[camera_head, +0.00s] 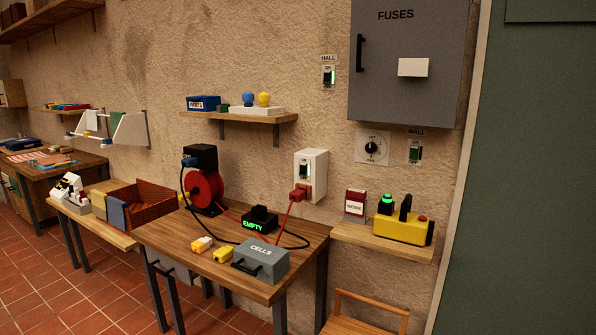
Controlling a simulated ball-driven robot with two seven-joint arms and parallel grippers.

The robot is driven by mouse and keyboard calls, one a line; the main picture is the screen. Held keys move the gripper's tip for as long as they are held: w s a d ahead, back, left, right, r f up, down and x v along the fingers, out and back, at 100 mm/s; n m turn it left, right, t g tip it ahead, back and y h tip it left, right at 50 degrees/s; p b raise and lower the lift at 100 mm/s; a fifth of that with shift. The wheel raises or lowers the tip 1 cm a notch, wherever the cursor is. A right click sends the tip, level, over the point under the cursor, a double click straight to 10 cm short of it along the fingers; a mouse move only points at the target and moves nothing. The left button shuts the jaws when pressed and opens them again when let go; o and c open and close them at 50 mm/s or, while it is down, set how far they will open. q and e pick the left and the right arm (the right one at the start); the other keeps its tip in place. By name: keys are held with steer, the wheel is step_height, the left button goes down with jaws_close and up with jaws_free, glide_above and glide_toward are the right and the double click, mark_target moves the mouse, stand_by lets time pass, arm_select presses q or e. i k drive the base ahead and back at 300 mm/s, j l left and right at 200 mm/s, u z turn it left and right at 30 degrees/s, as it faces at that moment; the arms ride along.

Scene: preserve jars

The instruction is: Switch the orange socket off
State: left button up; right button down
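A white socket box (315,166) is mounted on the wall above the back right of the wooden table. A red-orange plug (298,193) sits in its lower front, with a red-orange cord running down from it. Above the plug is a dark rocker switch (304,170) with a small green glow and a label too small to read surely. No other socket body looks orange. Neither of my grippers is in view.
The table (205,262) holds a red cable reel (205,190), a black device (260,219) reading EMPTY, a grey CELLS box (261,260) and two yellow-and-white items. A low shelf (385,240) with a yellow device stands right. HALL (328,77) and WALL (415,152) switches are nearby.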

mark_target(303, 166)
steer(key=i+j, duration=0.15)
steer(key=i, duration=0.9)
steer(key=i+j+u, duration=0.1)
steer(key=i, duration=0.95)
